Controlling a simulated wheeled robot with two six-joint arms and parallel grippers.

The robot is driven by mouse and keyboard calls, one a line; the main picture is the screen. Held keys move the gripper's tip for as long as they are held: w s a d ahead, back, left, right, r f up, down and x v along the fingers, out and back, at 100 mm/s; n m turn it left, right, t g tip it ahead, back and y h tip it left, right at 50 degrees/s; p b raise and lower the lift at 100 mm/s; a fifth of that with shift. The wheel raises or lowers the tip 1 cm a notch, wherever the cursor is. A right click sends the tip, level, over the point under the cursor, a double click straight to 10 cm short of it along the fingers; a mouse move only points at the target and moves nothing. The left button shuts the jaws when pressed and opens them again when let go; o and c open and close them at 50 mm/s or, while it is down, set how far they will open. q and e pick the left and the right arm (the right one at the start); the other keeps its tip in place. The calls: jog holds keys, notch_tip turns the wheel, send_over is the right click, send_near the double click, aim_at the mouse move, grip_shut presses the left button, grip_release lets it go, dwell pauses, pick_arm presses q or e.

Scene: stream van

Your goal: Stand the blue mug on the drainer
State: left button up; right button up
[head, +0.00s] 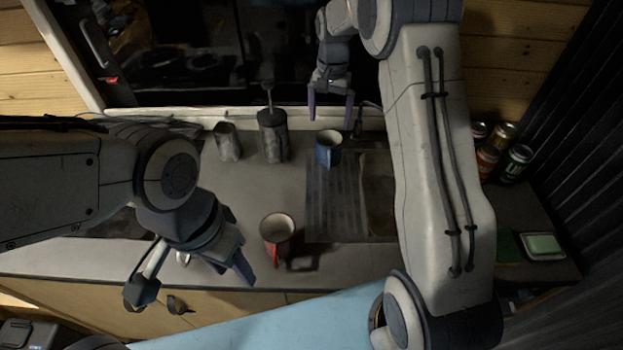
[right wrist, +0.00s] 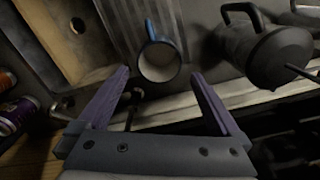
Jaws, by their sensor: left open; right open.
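The blue mug (head: 327,152) stands upright at the back end of the ridged drainer (head: 334,210). In the right wrist view the mug (right wrist: 160,62) shows its pale inside and its handle, with the drainer ridges (right wrist: 128,18) beside it. My right gripper (head: 331,112) is open and empty, above and behind the mug; neither finger appears to touch it. The exact contact under the mug's base is hard to see. My left gripper (head: 215,262) is open at the counter's front, left of a red mug.
The red mug (head: 278,238) stands near the counter's front edge. A dark lidded pot (head: 273,137) and a grey cup (head: 228,143) stand left of the blue mug. Several cans (head: 516,162) and a green sponge on a dish (head: 543,244) are at the right.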

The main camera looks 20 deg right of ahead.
jog(key=s+a+r+n, duration=0.3)
jog(key=s+a+n, duration=0.1)
jog(key=s+a, duration=0.45)
jog(key=s+a+r+n, duration=0.4)
jog(key=s+a, duration=0.4)
jog(key=s, duration=0.1)
jog(key=s+f+n+y, duration=0.1)
jog(key=s+n, duration=0.6)
jog(key=s, duration=1.1)
jog(key=shift+s+a+f, duration=0.4)
jog(key=shift+f, duration=0.05)
jog(key=shift+d, duration=0.1)
